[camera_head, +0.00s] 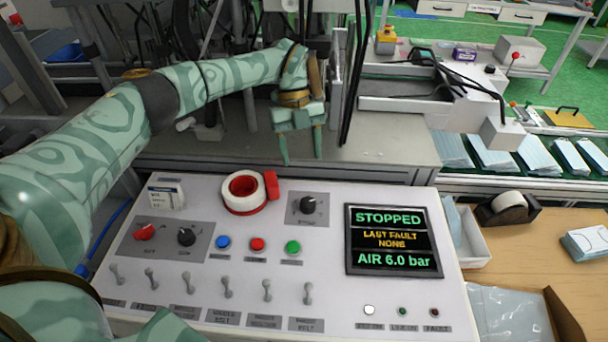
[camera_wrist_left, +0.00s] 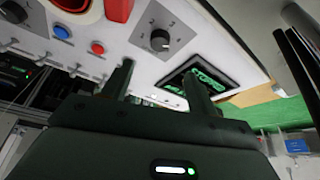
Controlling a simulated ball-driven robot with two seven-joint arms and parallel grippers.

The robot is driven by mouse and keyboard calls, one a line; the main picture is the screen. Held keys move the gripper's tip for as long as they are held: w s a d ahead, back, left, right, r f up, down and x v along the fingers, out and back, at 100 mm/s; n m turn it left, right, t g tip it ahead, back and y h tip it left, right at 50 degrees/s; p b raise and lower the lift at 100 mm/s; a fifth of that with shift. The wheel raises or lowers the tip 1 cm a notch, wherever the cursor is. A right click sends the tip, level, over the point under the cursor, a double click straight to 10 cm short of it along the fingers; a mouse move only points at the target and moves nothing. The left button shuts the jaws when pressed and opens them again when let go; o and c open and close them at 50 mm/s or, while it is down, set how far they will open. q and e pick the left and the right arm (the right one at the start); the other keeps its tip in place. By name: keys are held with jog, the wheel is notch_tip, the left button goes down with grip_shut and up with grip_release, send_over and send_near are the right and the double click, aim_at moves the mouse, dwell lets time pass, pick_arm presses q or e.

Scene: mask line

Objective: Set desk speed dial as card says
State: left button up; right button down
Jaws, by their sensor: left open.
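A black dial (camera_head: 308,205) sits on a grey plate on the white control desk (camera_head: 330,265). Its label is too small to read. The same dial shows in the left wrist view (camera_wrist_left: 160,40), with a marked scale around it. A small white card (camera_head: 166,193) stands at the desk's back left, its print unreadable here. My left gripper (camera_head: 301,158) is open and empty, pointing down above and behind the dial, apart from it. In the left wrist view its fingers (camera_wrist_left: 158,70) are spread, with the dial beyond the gap. My right gripper is not in view.
A red-and-white ring-shaped part (camera_head: 245,193) stands left of the dial. A red knob (camera_head: 145,232), another black knob (camera_head: 187,237), buttons and several toggles are nearby. The screen (camera_head: 394,240) reads STOPPED, LAST FAULT NONE, AIR 6.0 bar. A tape dispenser (camera_head: 508,208) stands at right.

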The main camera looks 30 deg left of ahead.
pick_arm(q)
jog(key=v, duration=0.4)
dwell(0.5)
